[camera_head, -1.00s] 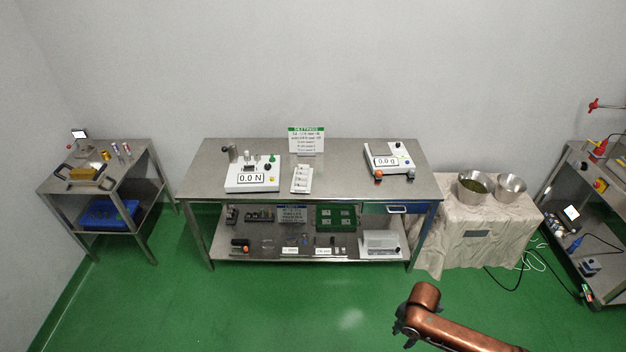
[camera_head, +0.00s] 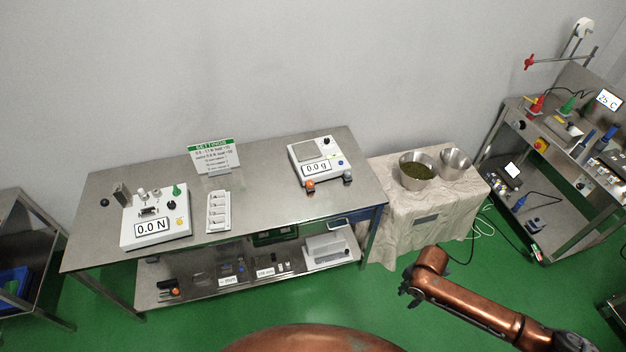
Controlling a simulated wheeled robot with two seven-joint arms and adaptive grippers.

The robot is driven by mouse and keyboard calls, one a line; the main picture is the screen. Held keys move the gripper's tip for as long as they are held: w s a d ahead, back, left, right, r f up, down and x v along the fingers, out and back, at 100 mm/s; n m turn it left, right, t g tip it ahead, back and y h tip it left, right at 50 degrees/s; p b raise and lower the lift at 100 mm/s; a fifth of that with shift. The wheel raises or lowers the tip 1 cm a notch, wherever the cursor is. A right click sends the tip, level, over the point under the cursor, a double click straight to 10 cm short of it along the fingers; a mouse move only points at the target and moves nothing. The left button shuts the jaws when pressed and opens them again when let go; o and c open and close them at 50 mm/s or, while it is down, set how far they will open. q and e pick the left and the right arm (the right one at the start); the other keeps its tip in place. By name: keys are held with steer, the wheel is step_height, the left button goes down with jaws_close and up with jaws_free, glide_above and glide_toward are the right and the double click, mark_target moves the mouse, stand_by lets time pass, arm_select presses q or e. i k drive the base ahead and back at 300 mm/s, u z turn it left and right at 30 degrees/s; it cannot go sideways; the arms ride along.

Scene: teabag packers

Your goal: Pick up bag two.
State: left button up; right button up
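I cannot make out bag two for certain at this size. A white tray (camera_head: 218,229) with several compartments sits on the steel table (camera_head: 265,196), and what lies in it is too small to tell. A green bowl content shows in the left metal bowl (camera_head: 402,167). My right gripper (camera_head: 407,288) is small and dark at the end of my copper arm, over the green floor in front of the table and away from every object. Its fingers are too small to tell open from shut. My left gripper is out of view.
A force tester reading 0.0 N (camera_head: 157,229) stands left of the tray. A scale reading 0.0 g (camera_head: 318,168) stands right, and a settings sign (camera_head: 212,158) behind. A second bowl (camera_head: 455,163) is on the cloth-covered table (camera_head: 395,228). Open green floor (camera_head: 395,325) lies in front.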

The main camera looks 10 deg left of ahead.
mark_target(214, 211)
steer(key=u, duration=0.3)
steer(key=i, duration=0.85)
steer(key=u, duration=1.45)
steer(key=i, duration=0.65)
steer(key=u, duration=0.65)
